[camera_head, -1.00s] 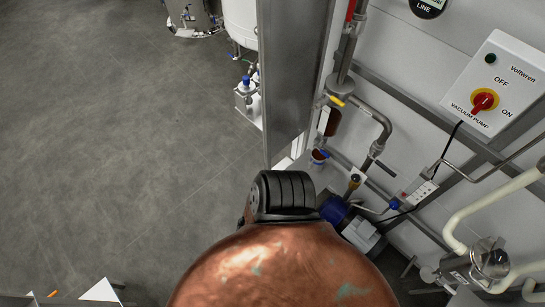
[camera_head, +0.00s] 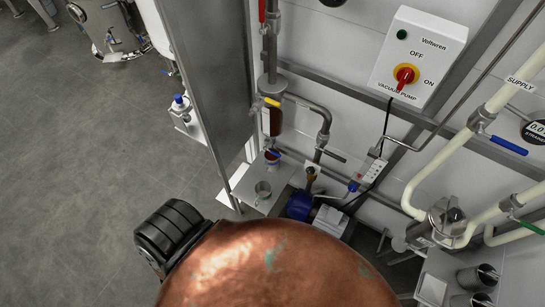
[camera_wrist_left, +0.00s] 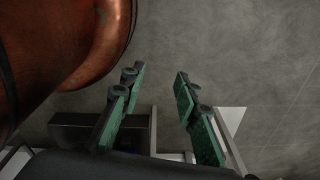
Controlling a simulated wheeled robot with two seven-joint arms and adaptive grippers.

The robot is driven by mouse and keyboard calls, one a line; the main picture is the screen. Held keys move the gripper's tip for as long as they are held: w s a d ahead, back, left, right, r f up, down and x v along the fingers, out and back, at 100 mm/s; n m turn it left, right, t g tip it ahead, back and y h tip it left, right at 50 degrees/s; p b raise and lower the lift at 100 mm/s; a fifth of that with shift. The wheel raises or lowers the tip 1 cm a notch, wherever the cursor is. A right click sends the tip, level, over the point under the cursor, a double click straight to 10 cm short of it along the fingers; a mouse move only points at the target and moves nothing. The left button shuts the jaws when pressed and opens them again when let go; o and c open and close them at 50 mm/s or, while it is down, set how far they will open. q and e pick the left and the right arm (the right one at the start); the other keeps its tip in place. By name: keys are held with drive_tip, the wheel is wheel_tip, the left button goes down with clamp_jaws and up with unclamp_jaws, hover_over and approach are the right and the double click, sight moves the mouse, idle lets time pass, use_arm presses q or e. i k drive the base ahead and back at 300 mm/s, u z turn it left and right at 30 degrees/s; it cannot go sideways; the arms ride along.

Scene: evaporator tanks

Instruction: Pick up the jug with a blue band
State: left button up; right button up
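Metal jug-like vessels (camera_head: 478,277) stand at the bottom right, partly cut off, with no blue band visible. My left gripper (camera_wrist_left: 160,85) shows in the left wrist view. Its two green-padded fingers are apart with nothing between them, above grey floor, away from these vessels. My right gripper is in neither view.
A steel tank (camera_head: 108,27) stands far left. Grey floor (camera_head: 80,150) is clear.

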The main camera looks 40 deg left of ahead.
sight(271, 162)
drive_tip(key=i, duration=0.6)
drive_tip(key=u, duration=2.4)
